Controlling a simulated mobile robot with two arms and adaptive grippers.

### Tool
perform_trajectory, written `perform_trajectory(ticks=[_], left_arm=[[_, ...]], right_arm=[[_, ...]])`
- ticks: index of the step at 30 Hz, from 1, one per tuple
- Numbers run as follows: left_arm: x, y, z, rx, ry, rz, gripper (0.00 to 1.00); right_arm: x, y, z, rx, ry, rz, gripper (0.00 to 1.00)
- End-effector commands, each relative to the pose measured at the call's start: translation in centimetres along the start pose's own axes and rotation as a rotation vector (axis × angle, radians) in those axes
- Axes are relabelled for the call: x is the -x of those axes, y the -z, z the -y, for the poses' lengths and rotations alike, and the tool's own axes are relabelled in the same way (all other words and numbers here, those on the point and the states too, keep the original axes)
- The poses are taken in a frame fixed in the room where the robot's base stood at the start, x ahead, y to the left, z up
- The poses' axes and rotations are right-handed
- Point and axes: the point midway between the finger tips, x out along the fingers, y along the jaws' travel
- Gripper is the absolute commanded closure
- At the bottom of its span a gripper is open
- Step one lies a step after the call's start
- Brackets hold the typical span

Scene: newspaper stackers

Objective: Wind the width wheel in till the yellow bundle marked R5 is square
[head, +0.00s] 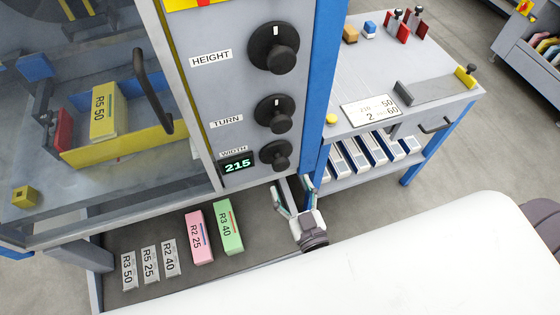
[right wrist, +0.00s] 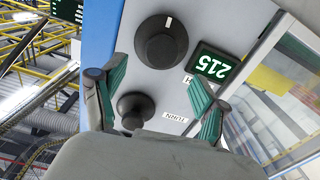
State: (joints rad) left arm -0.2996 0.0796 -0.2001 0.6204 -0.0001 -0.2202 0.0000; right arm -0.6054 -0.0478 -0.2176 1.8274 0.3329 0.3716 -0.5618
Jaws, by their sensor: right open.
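The yellow bundle marked R5 50 (head: 103,112) is behind the clear door in the head view, between a red block (head: 63,130) and a yellow bar (head: 130,140). I cannot tell whether it is square. The black width wheel (head: 275,155) is the lowest of three knobs; the display (head: 238,166) beside it reads 215. The wheel (right wrist: 160,46) and display (right wrist: 215,66) also show in the right wrist view. My right gripper (head: 290,186) is open and empty, just below the wheel and apart from it; its fingers (right wrist: 158,82) are spread. My left gripper is out of view.
The turn knob (head: 274,113) and height knob (head: 274,48) sit above the wheel. A door handle (head: 152,92) juts out at left. Pink (head: 199,238) and green (head: 228,227) bundles lie on the lower shelf. A side table (head: 370,75) stands right, beyond a blue post (head: 322,80).

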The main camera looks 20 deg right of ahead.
Motion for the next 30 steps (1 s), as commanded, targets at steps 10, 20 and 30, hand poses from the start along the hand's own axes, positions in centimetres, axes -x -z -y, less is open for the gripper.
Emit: perform_trajectory(ticks=[10,20,30], left_arm=[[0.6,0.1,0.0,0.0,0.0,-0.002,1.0],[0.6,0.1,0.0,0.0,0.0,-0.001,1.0],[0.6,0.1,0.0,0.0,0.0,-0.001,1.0]], right_arm=[[-6.4,0.0,0.0,0.001,0.0,0.0,0.27],[-7.7,-0.1,0.0,0.001,0.001,0.003,0.27],[-7.6,-0.1,0.0,0.001,0.001,0.002,0.6]])
